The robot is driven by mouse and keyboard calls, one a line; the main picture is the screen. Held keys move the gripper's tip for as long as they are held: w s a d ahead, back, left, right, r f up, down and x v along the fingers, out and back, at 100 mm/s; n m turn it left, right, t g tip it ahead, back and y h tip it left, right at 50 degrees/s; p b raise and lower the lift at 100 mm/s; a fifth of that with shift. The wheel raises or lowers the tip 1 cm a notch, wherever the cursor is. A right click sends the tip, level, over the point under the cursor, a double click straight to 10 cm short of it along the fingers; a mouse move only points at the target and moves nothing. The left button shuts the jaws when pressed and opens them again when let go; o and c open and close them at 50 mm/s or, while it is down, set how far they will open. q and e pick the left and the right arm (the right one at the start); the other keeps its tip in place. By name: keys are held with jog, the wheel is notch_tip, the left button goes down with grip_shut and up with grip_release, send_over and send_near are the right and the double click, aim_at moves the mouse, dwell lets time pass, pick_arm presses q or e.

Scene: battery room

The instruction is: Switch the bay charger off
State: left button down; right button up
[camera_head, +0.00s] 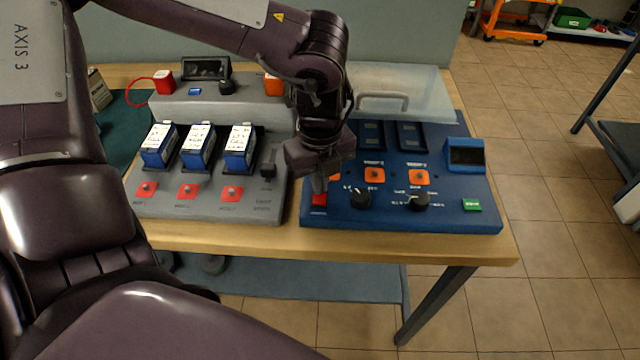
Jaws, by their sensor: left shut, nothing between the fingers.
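A grey charging unit (210,208) on the table holds three blue-and-white battery packs (199,147) in a row. A red button (187,191) sits in front of each pack, and a black lever switch (268,163) stands at its right side. A blue unit (400,213) stands to its right, with black knobs (361,197), orange buttons (375,175) and a green button (471,204). My left gripper (319,190) is shut and empty, pointing down at a red switch (319,200) on the blue unit's front left. I cannot tell whether it touches. My right gripper is out of view.
A clear lid (415,80) with a handle stands raised behind the blue unit.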

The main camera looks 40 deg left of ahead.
pick_arm(q)
jog(key=shift+r+p, duration=0.55)
jog(key=shift+r, duration=0.3)
jog(key=shift+r+p, duration=1.35)
jog(key=shift+r, duration=1.25)
